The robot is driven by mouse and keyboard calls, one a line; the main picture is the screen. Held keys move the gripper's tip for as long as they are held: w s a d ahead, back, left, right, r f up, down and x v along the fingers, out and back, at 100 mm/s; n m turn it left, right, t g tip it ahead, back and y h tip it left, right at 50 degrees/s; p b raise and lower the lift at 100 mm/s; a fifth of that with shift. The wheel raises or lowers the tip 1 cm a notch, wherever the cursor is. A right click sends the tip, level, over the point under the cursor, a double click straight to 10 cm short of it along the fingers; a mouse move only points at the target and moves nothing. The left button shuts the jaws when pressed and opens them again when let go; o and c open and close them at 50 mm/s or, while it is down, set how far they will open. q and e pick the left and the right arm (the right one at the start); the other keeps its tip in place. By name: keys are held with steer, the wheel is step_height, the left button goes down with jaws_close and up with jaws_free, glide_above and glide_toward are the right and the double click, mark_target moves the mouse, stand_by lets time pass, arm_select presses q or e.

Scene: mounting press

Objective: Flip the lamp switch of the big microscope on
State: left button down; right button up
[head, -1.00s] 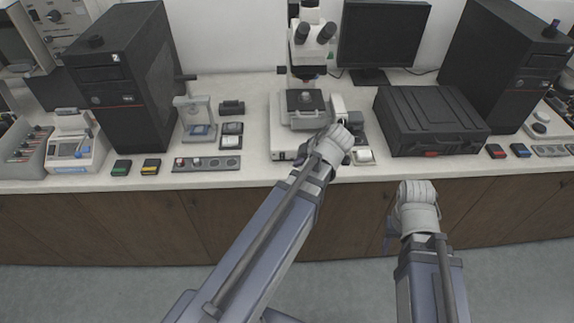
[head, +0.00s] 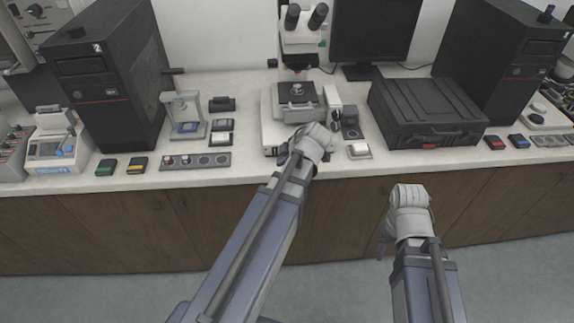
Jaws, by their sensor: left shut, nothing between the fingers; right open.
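The big microscope (head: 300,40) stands upright at the back middle of the bench, with twin dark eyepieces, a white body and a stage on a white base (head: 268,118). Its lamp switch cannot be made out at this size. My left gripper (head: 290,158) is at the front of the microscope base, near its front edge. It is shut and empty, and the wrist hides part of the base front. Whether it touches the base cannot be told. My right gripper (head: 385,242) is open, low in front of the bench and away from the microscope.
A black case (head: 425,108) lies right of the microscope, with a small white-topped item (head: 359,150) before it. A strip with round sockets (head: 196,161) and a small stand (head: 186,115) are to the left. The bench's front edge (head: 240,180) runs below.

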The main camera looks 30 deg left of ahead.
mark_target(275, 151)
arm_select(q)
steer(key=b+x, duration=0.1)
steer(key=x, duration=0.2)
steer(key=shift+f+b, duration=0.25)
steer(key=shift+b, duration=0.15)
steer(key=shift+w+a+r, duration=0.1)
steer(key=shift+w+a, duration=0.2)
steer(key=shift+w, duration=0.3)
steer(key=shift+w+a+r, duration=0.15)
steer(key=shift+w+a, duration=0.15)
steer(key=shift+w, duration=0.25)
steer(key=shift+w+a, duration=0.35)
steer(key=shift+w, duration=0.15)
arm_select(e)
steer(key=shift+f, duration=1.25)
arm_select(q)
steer(key=shift+w+a+f, duration=0.1)
steer(key=shift+w+f, duration=0.1)
arm_select(e)
steer(key=shift+f, duration=0.1)
arm_select(q)
steer(key=shift+r, duration=0.15)
